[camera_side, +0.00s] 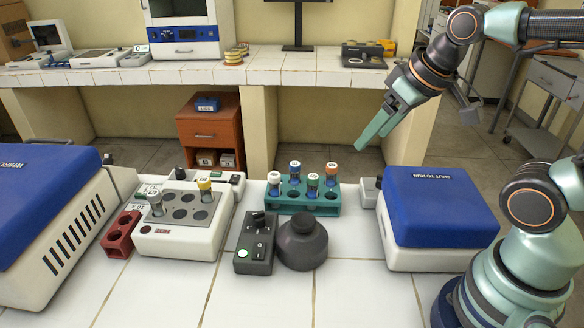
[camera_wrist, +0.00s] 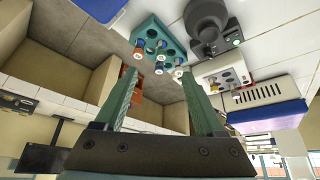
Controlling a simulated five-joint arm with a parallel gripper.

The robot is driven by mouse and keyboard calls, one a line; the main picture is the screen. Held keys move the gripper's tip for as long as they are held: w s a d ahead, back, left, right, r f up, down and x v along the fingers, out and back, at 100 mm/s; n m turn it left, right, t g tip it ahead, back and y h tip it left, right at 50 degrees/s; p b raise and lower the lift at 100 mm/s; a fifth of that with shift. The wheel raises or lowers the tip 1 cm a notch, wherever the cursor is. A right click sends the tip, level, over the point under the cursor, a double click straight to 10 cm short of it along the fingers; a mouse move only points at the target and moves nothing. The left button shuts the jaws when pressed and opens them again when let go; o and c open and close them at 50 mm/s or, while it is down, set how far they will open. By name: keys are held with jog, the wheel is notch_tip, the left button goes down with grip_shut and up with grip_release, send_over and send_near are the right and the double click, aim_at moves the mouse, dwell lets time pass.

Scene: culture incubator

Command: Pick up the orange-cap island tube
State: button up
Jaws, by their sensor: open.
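The orange-cap tube (camera_side: 332,171) stands upright in the back right of a teal rack (camera_side: 300,207) on the white tiled bench. In the wrist view the orange cap (camera_wrist: 138,53) shows at the left edge of the rack (camera_wrist: 151,29), beyond my fingertips. My gripper (camera_side: 360,146) is open and empty. In the side view it hangs in the air above and to the right of the rack, apart from every tube. Its two fingers also show in the wrist view (camera_wrist: 159,75).
A dark round-topped device (camera_side: 302,245) and a switch box (camera_side: 256,245) stand in front of the rack. A blue-lidded machine (camera_side: 440,207) is to the right. A heater block (camera_side: 180,235) and a red rack (camera_side: 120,235) are to the left.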

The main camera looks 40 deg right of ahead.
jog(key=m, duration=0.1)
jog(key=m+g, duration=0.6)
jog(key=m, duration=1.2)
send_over(332, 165)
notch_tip(332, 165, down, 7)
notch_tip(332, 165, down, 12)
jog(key=shift+s+r, duration=0.1)
jog(key=shift+c, duration=0.4)
grip_shut()
